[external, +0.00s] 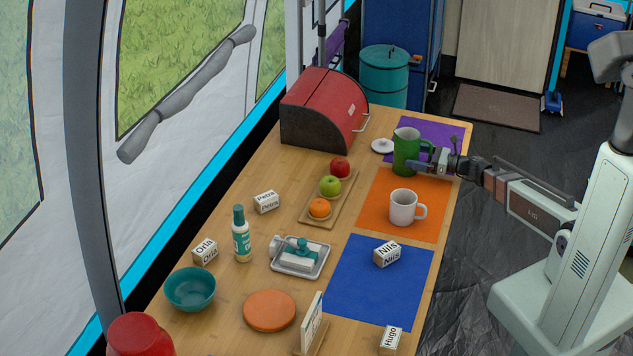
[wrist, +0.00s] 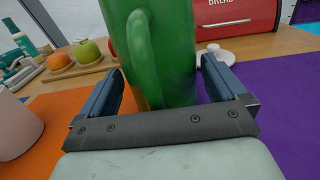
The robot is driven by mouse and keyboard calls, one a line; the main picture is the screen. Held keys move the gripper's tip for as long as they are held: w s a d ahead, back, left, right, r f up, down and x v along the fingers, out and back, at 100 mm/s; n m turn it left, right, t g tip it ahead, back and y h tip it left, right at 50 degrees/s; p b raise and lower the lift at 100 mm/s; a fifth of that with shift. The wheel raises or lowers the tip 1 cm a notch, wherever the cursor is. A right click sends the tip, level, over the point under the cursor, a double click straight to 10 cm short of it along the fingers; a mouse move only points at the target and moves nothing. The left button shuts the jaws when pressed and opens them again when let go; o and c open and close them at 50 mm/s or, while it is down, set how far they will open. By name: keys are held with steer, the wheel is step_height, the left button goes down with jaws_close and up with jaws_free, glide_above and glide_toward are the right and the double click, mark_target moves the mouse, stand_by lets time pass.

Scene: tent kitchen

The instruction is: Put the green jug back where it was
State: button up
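The green jug (external: 405,152) stands upright at the border of the orange mat and the purple mat; I cannot tell whether its base touches the surface. My gripper (external: 425,164) reaches it from the right, low on its body. In the wrist view the jug (wrist: 165,55) fills the space between my two fingers (wrist: 160,80), with its handle towards me. The fingers are wide apart, one on each side of the jug. Whether they press on it I cannot tell. The jug's top is cut off in the wrist view.
A white mug (external: 402,208) stands on the orange mat (external: 375,222), close by. A white lid (external: 382,146) lies left of the jug. The purple mat (external: 445,133) has free room. The red bread box (external: 322,108) stands behind; a fruit board (external: 310,214) lies further left.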

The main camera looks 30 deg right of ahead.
steer(key=shift+r, duration=0.15)
steer(key=v, duration=1.2)
stand_by(0.5)
